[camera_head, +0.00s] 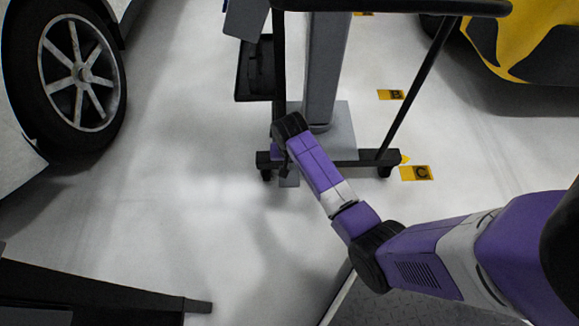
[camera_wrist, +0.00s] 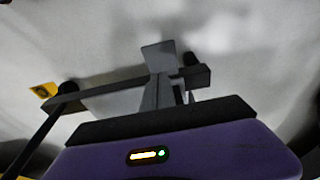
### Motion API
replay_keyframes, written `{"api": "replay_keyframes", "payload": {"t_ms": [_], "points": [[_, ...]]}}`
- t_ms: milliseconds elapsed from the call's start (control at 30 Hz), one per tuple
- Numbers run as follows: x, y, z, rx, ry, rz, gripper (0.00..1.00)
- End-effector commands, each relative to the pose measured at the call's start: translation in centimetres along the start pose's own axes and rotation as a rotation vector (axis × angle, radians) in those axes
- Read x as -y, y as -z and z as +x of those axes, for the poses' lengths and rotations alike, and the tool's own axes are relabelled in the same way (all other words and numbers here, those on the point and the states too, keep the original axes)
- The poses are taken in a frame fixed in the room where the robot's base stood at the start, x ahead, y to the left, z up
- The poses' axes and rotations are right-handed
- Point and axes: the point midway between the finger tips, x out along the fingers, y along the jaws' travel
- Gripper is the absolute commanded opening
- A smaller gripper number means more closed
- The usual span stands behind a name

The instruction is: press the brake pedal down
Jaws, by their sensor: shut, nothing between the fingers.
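The brake pedal (camera_head: 289,181) is a small grey plate low at the left end of the cart's black base bar, partly hidden by my gripper in the head view. In the wrist view the pedal (camera_wrist: 158,54) shows as a flat grey plate just beyond my fingertips. My gripper (camera_head: 284,169) points down over the base bar, right by the pedal. In the wrist view my gripper (camera_wrist: 160,82) is shut and empty, in line with the pedal. I cannot tell whether the fingertips touch it.
The cart's base bar (camera_head: 345,157) has casters at both ends, and a grey column (camera_head: 326,70) rises behind it. A car wheel (camera_head: 80,72) is at the left, a yellow car (camera_head: 530,45) at the upper right. Bare floor (camera_head: 190,190) lies to the left.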

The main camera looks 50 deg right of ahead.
Motion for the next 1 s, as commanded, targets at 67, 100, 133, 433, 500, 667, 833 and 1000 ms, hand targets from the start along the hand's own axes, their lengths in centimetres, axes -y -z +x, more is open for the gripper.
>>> {"api": "replay_keyframes", "payload": {"t_ms": [67,100,133,433,500,667,833,1000], "points": [[0.0,-0.1,2.3,0.001,0.0,0.001,0.0],[0.0,-0.1,3.0,0.0,0.0,0.001,0.0],[0.0,-0.1,3.7,0.001,-0.001,0.001,0.0],[0.0,-0.8,8.8,0.0,0.0,-0.001,0.0],[0.0,-1.1,9.5,0.0,0.0,-0.002,0.0],[0.0,-1.5,10.4,-0.001,0.0,-0.001,0.0],[0.0,-1.6,10.5,-0.001,0.001,0.0,0.0],[0.0,-1.6,10.5,-0.001,0.001,0.0,0.0]]}}
